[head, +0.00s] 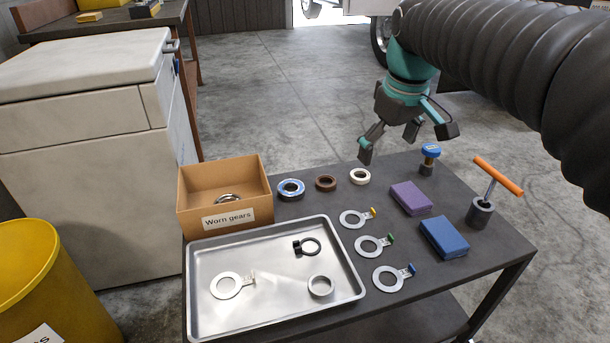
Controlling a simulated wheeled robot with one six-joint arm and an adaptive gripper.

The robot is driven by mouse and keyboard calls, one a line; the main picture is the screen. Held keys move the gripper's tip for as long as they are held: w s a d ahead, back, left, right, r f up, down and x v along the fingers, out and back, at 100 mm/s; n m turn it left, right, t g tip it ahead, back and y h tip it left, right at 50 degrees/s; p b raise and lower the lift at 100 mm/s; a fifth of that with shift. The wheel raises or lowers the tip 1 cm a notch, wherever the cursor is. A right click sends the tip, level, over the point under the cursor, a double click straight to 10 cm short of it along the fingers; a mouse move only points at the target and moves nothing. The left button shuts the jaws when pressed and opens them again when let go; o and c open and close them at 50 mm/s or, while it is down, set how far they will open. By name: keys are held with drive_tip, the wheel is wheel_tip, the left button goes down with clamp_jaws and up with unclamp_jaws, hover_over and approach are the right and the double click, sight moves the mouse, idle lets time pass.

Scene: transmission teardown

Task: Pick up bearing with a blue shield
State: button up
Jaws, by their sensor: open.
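The bearing with a blue shield (291,189) lies on the dark table, just right of the cardboard box. It is a ring with a blue face and a dark hole. A brown ring (326,183) and a white ring (359,176) lie in a row to its right. My gripper (407,146) is open and empty, above the far edge of the table. It is to the right of and higher than the blue-shielded bearing, apart from it.
A box labelled "Worn gears" (225,220) holds a metal ring. A metal tray (212,312) holds several rings. Tagged washers (374,246), a purple block (410,198), a blue block (444,237), a blue-capped post (430,160) and an orange-handled tool (481,213) stand right.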

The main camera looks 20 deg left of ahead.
drive_tip(key=w+a+f+n+g, duration=0.15)
drive_tip(key=w+a+n, duration=0.25)
drive_tip(key=w+a, duration=0.5)
drive_tip(key=n, duration=0.4)
hover_over(291, 183)
drive_tip(key=s, duration=0.2)
wheel_tip(291, 183, down, 5)
drive_tip(key=shift+g+h, duration=0.4)
drive_tip(key=shift+g, duration=0.05)
drive_tip(key=f+b, duration=0.1)
drive_tip(key=f, duration=0.3)
drive_tip(key=f+b, duration=0.1)
drive_tip(key=f, duration=0.4)
drive_tip(key=f+b, duration=0.2)
drive_tip(key=f, duration=0.2)
drive_tip(key=shift+w+d+f, duration=0.1)
drive_tip(key=shift+d+f, duration=0.1)
drive_tip(key=shift+d, duration=0.05)
drive_tip(key=shift+r, duration=0.1)
drive_tip(key=c, duration=1.4)
